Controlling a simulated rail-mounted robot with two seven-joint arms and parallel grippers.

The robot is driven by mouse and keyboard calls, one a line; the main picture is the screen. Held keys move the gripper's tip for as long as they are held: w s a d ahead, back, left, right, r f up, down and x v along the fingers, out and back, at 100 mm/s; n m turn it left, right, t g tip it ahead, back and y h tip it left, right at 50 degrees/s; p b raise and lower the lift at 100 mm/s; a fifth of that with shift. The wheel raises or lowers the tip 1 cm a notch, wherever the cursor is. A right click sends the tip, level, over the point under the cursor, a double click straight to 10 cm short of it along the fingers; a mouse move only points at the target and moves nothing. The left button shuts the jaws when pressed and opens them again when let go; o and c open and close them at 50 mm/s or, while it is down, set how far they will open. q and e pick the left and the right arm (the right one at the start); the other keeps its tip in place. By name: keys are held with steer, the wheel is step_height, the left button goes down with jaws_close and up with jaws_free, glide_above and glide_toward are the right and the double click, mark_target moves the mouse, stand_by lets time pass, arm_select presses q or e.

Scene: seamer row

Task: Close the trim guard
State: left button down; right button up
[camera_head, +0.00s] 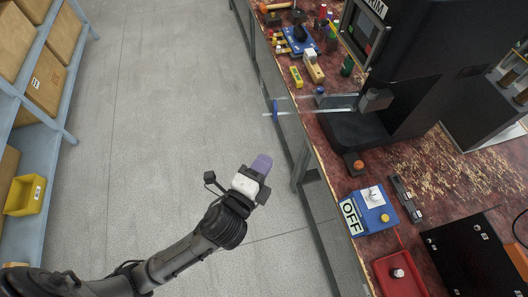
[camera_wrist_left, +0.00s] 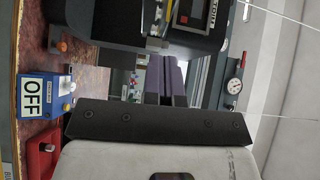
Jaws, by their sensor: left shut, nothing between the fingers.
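The trim guard (camera_head: 325,104) looks like a clear panel, hinged by a grey block on the dark TRIM machine (camera_head: 425,45). It sticks out to the left past the bench edge, over the aisle. A blue handle (camera_head: 276,111) sits at its free end. My left gripper (camera_head: 262,163) is over the aisle, below and left of the handle in the head view, apart from it. Its purple fingers are shut and empty; they also show in the left wrist view (camera_wrist_left: 173,80). I cannot make out the guard in the left wrist view. My right gripper is not in view.
A blue OFF switch box (camera_head: 368,211) and a red tray (camera_head: 398,275) stand on the bench (camera_head: 345,170), whose edge is right of my gripper. Tools and bottles crowd its far end. Shelves with cartons and a yellow bin (camera_head: 25,195) stand left. The aisle floor is clear.

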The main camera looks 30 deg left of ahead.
arm_select(q)
steer(key=w+a, duration=0.2)
steer(key=w, duration=0.9)
steer(key=shift+a, duration=0.35)
steer(key=shift+w, duration=0.15)
